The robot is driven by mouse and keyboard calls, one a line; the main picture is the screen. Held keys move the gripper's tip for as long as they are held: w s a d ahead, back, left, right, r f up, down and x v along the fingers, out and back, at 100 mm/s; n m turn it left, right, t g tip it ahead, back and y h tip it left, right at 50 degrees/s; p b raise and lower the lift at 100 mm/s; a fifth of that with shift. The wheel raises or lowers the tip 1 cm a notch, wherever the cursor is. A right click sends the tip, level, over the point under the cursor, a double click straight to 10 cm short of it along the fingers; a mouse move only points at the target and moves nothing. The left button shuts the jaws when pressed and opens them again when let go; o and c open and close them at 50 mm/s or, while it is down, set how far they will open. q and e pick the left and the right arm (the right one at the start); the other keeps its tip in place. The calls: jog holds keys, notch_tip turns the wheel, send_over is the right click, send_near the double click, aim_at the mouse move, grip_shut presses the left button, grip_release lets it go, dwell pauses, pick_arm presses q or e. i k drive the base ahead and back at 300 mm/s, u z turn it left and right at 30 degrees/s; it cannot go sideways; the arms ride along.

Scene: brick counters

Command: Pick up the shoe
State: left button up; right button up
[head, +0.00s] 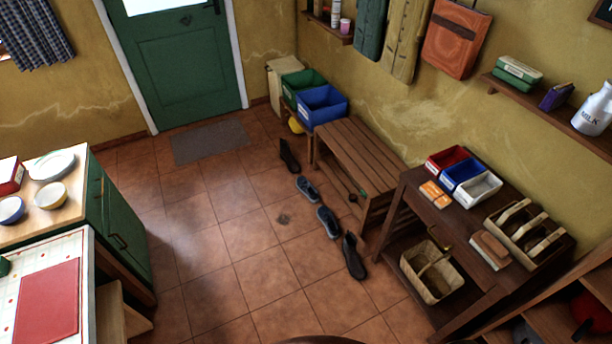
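Several shoes lie in a loose row on the tiled floor in the head view, in front of the slatted wooden bench. A dark brown shoe (289,155) is farthest, near the bench's far end. A blue-grey shoe (307,189) lies nearer, then another blue-grey shoe (328,222). A dark boot-like shoe (353,256) is nearest, beside the dark table. Which shoe the task means cannot be told. Neither of my grippers shows in this view.
The slatted bench (352,153) and the dark table (420,205) with trays and a basket (432,272) stand to the right of the shoes. A counter (70,215) with bowls is at the left. The tiled floor (215,240) between is open.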

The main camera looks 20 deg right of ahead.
aim_at(324, 215)
jog(key=i, duration=3.4)
jog(key=z, duration=1.85)
